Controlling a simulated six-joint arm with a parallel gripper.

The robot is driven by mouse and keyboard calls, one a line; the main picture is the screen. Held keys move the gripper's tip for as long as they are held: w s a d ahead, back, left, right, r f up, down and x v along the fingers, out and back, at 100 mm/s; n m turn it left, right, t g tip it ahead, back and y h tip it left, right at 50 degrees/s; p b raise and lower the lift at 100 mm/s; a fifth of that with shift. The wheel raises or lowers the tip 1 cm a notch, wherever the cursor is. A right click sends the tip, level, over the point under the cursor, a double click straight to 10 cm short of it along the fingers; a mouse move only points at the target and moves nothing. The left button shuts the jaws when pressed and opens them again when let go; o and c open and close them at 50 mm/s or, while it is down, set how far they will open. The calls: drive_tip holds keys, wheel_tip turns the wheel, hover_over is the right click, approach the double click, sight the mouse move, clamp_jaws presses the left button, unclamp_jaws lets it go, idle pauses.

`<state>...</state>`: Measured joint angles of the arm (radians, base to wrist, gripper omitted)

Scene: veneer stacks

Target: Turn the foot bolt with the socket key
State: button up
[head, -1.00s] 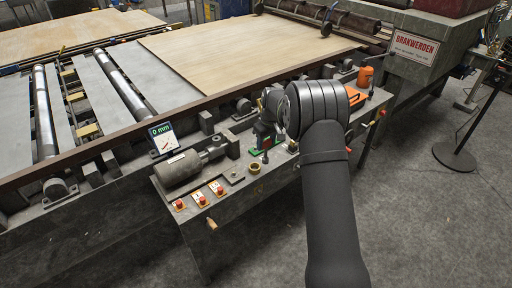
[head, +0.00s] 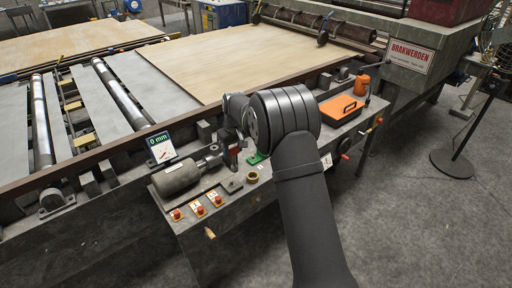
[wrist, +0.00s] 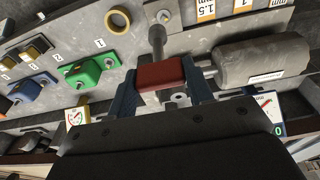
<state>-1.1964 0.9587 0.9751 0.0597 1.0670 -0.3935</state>
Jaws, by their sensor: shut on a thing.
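My gripper (wrist: 163,92) is shut on the socket key, which has a red block-shaped handle (wrist: 162,75) and a dark shaft. In the head view my gripper (head: 235,150) is beside the grey motor (head: 176,173), above the bench, with the red handle showing. In the wrist view the shaft reaches toward a small bolt-like part on a grey plate (wrist: 166,17). I take this part for the foot bolt, but cannot tell whether the key touches it. The motor also shows in the wrist view (wrist: 262,62). A display reading 0 mm (head: 162,144) stands behind the motor.
Green (wrist: 92,72), blue (wrist: 28,90) and yellow (wrist: 35,50) holders sit on the bench, near a brass ring (wrist: 117,19). Red push buttons (head: 197,208) line the front edge. An orange case (head: 341,108) and orange bottle (head: 362,82) stand to the right.

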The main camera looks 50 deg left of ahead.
drive_tip(key=shift+s+a, duration=0.35)
drive_tip(key=shift+s, duration=0.3)
drive_tip(key=shift+f, duration=0.2)
drive_tip(key=shift+f, duration=2.55)
drive_tip(key=shift+f, duration=1.05)
